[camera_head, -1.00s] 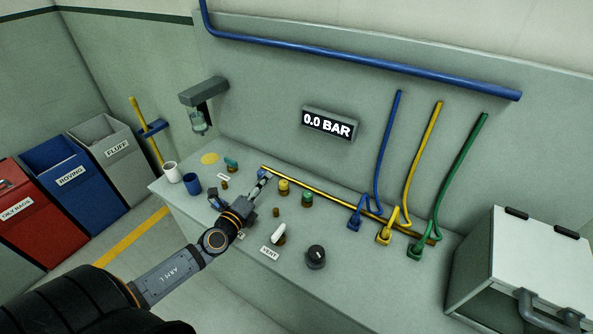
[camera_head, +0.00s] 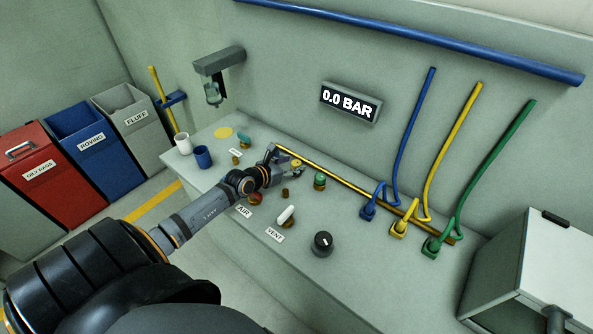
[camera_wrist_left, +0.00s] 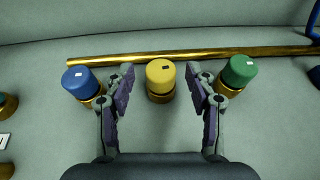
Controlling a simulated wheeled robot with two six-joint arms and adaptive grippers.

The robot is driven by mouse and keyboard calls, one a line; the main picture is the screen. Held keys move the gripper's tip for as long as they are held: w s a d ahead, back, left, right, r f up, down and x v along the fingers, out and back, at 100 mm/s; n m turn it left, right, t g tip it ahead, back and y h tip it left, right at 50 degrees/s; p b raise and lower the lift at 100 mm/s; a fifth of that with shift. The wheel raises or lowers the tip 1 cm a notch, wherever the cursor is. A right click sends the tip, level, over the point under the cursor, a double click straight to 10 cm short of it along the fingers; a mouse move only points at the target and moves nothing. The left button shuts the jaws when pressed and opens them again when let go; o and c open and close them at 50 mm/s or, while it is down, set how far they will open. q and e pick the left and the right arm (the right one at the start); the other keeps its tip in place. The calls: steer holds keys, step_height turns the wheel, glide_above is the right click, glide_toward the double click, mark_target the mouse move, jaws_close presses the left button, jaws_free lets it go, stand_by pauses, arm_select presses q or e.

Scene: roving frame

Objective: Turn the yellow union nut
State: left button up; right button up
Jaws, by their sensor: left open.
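The yellow union nut (camera_head: 297,163) stands upright on a brass fitting on the bench, partly hidden by my gripper. In the left wrist view the yellow nut (camera_wrist_left: 160,72) is centred ahead, with a small dark mark on top. My left gripper (camera_head: 288,160) is open. In the wrist view its fingertips (camera_wrist_left: 160,82) stand one on each side of the yellow nut, with gaps between. A blue nut (camera_wrist_left: 77,80) is left of the left finger and a green nut (camera_wrist_left: 240,70) right of the right finger. The green nut also shows in the head view (camera_head: 320,178). My right gripper is out of view.
A brass pipe (camera_head: 345,182) runs behind the nuts. A white-handled vent valve (camera_head: 286,214) and a black knob (camera_head: 322,243) stand nearer the bench front. The display (camera_head: 350,103) reads 0.0 BAR.

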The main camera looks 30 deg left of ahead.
arm_select(q)
steer(key=shift+x, duration=1.2)
steer(key=shift+r, duration=0.15)
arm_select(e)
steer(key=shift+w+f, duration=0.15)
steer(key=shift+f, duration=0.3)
arm_select(q)
steer(key=shift+c, duration=0.2)
jaws_close()
steer(key=f+m+h+b, duration=0.1)
steer(key=b, duration=0.4)
steer(key=shift+w, duration=0.1)
steer(key=shift+r+m+h+b, duration=0.3)
steer(key=shift+r+h+b, duration=0.1)
steer(key=shift+b, duration=0.3)
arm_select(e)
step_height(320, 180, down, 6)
arm_select(q)
steer(key=shift+o, duration=0.2)
jaws_free()
